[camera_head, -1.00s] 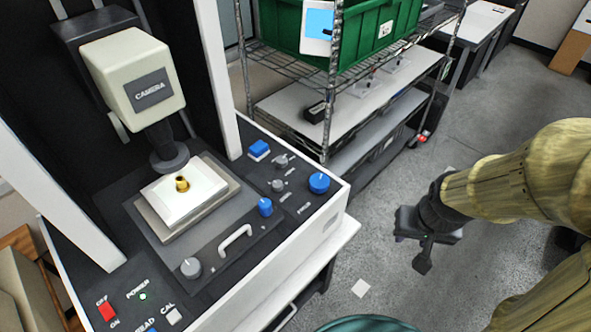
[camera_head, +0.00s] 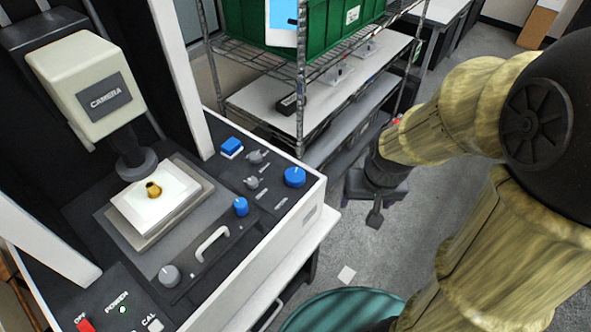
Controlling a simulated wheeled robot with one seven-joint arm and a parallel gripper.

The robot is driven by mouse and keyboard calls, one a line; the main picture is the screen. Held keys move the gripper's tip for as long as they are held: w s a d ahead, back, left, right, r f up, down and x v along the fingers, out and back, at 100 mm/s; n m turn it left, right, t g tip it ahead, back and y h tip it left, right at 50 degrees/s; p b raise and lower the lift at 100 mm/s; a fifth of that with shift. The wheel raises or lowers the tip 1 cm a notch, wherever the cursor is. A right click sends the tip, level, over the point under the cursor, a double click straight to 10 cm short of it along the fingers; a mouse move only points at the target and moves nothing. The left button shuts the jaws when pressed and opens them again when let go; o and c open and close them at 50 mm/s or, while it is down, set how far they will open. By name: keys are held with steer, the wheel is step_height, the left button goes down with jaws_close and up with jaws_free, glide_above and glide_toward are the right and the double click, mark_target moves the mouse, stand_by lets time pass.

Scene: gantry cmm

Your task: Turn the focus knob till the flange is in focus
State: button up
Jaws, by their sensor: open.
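A small brass flange (camera_head: 153,190) sits on the white plate of the stage, below the camera head (camera_head: 88,90) of the measuring machine. A large blue knob (camera_head: 294,177) is at the right corner of the machine's dark panel. The label beside it seems to read FOCUS, but it is too small to be sure. A smaller blue knob (camera_head: 240,206) is nearer the stage. My gripper (camera_head: 375,216) is open and empty, pointing down over the floor to the right of the machine, apart from the knobs. Its fingers are small and dark.
Grey knobs (camera_head: 256,156) and a blue button (camera_head: 231,146) share the panel. A white handle (camera_head: 212,244) is on the front. A wire shelf with a green bin (camera_head: 330,22) stands behind. A teal round object (camera_head: 340,311) is at the bottom.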

mark_target(295, 174)
steer(key=w+a+r+m+g+p, duration=0.1)
steer(key=w+a, duration=0.3)
steer(key=w, duration=0.4)
steer(key=w+a+r+m+g+y+p, duration=0.1)
steer(key=w+a+m+g+p, duration=0.1)
steer(key=w, duration=0.6)
steer(key=w+a+r+m+g+p, duration=0.1)
steer(key=w+a+r+g, duration=0.1)
steer(key=w+a, duration=0.4)
steer(key=shift+w+a+m+g+y, duration=0.2)
steer(key=shift+w+m+g+y, duration=0.15)
steer(key=shift+w+g, duration=0.55)
steer(key=p+x, duration=0.4)
steer(key=x, duration=1.3)
steer(key=shift+w+a+f, duration=0.1)
steer(key=shift+w+f, duration=0.05)
steer(key=c, duration=1)
